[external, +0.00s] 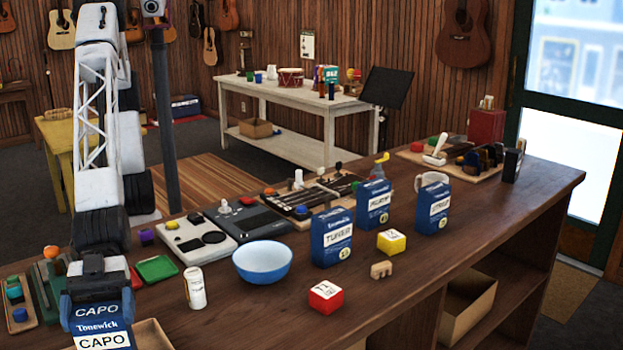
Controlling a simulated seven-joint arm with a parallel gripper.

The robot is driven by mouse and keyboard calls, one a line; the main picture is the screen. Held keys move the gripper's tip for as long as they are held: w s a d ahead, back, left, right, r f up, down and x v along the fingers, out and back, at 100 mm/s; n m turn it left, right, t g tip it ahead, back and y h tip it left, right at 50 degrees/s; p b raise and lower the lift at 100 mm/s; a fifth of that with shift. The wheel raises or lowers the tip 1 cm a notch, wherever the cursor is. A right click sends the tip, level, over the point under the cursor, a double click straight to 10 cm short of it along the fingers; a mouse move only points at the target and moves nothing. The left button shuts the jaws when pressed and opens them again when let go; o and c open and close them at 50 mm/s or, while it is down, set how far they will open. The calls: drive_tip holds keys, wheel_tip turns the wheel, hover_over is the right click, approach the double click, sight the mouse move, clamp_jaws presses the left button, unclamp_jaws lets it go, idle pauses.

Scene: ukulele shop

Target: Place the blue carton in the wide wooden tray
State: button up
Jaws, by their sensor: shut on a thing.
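My gripper (96,290) is at the lower left, pointing down and shut on a blue carton (102,328) with white labels reading CAPO. The carton looks upright, and the bottom picture edge cuts off its lower part. A light wooden tray (152,336) shows just right of and behind the carton, also cut off by the picture edge. I cannot tell whether the carton is above the tray, inside it or touching it. Three other blue cartons stand on the counter: one marked TUNER (332,240), one behind it (374,207) and one at the right (432,205).
A white can (195,288), a blue bowl (262,262), a red box (326,297) and a yellow box (391,241) stand on the dark wooden counter (480,225). A green tray (156,269) lies near my arm. The counter's front right is clear.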

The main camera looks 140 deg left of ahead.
drive_tip(key=shift+f, duration=0.15)
drive_tip(key=o, duration=0.9)
drive_tip(key=shift+o, duration=0.2)
drive_tip(key=shift+r, duration=0.2)
drive_tip(key=shift+s+a+r, duration=0.15)
drive_tip(key=shift+s, duration=0.25)
drive_tip(key=v, duration=1.1)
drive_tip(key=shift+a, duration=0.1)
